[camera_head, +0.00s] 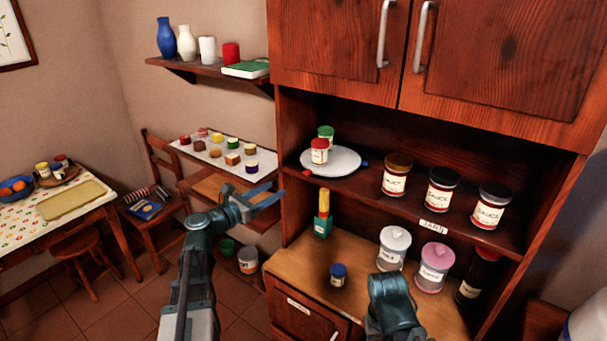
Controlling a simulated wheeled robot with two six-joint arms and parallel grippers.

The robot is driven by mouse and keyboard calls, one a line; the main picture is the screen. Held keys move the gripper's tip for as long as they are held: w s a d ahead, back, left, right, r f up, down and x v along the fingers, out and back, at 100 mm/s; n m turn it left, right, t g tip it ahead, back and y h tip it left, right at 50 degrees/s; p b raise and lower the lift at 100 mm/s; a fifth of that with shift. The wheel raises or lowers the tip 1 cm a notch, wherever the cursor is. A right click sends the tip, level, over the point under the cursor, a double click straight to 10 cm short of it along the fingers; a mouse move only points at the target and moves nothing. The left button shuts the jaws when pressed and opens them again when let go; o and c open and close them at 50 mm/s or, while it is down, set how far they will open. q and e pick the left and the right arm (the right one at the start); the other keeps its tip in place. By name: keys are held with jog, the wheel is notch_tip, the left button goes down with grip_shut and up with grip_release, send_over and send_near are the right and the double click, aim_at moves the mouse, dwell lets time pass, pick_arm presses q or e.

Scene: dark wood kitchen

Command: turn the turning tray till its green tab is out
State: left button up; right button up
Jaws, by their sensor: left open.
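The turning tray (345,161) is a white round plate on the cabinet's middle shelf, at its left end. A red tab (307,172) shows at its front left edge and a blue tab (364,164) at its right edge. I see no green tab; the tray's back edge is partly hidden by jars. A red-lidded jar (319,152) and a green-lidded jar (326,132) stand on the tray's left part. My left gripper (268,195) is open and empty, below and left of the tray, apart from it. My right arm shows at the bottom, but its fingers do not.
Several sauce jars (441,190) stand right of the tray on the same shelf. Below, the counter holds a green-and-yellow item (323,214), a blue-lidded jar (338,275) and white and pink canisters (433,268). The cabinet's left side panel (297,215) stands close to my left gripper.

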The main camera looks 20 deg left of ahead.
aim_at(305, 173)
pick_arm(q)
jog(key=x, duration=1.3)
jog(key=shift+w+d+f, duration=0.1)
jog(key=shift+w, duration=0.05)
grip_shut()
dwell(1.0)
